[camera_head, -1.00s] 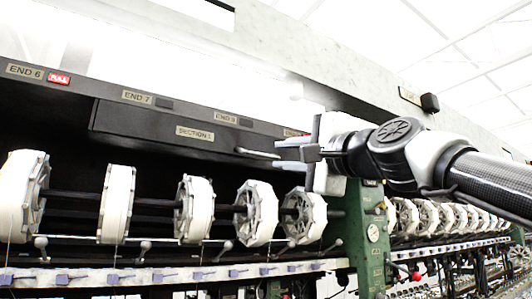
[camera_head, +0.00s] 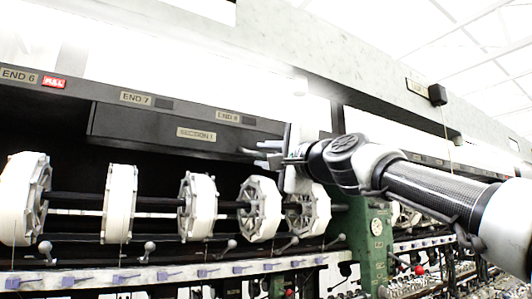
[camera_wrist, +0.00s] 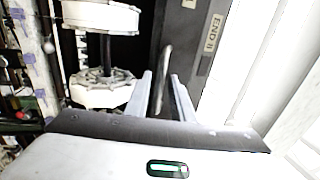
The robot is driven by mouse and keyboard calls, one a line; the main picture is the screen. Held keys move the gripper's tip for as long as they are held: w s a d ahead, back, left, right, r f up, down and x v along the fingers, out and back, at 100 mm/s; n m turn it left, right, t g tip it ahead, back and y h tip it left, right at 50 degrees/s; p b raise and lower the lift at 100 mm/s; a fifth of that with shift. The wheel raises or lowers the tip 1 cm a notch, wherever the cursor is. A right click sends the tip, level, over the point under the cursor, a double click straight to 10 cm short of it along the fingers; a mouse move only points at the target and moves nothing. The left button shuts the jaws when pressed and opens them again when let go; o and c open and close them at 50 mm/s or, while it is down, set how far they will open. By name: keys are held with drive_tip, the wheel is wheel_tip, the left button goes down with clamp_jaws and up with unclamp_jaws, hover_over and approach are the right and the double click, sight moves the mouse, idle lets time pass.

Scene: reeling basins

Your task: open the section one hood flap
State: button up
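The section one hood flap (camera_head: 160,130) is a long dark panel with a "SECTION 1" plate, set under the sign rail. It looks closed. Its bar handle (camera_head: 246,152) sticks out near the flap's right end and also shows in the wrist view (camera_wrist: 166,52). My gripper (camera_head: 268,156) is at the handle from the right. In the wrist view my gripper (camera_wrist: 160,76) has its two fingers apart, with the handle's near end between them. Contact with either finger cannot be made out.
White reels (camera_head: 198,207) on a dark shaft hang below the flap. A green post (camera_head: 370,245) with a gauge stands at the right. A rail with "END 7" (camera_head: 136,98) and other labels runs above the flap. A ledge with knobbed levers (camera_head: 150,247) lies below.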

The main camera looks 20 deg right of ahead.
clamp_jaws()
drive_tip(key=shift+s+r, duration=0.1)
drive_tip(key=s+r+p, duration=0.3)
drive_tip(key=r+p, duration=0.1)
drive_tip(key=r, duration=0.5)
drive_tip(key=shift+s+d+r, duration=0.15)
drive_tip(key=shift+d, duration=0.2)
idle(1.3)
unclamp_jaws()
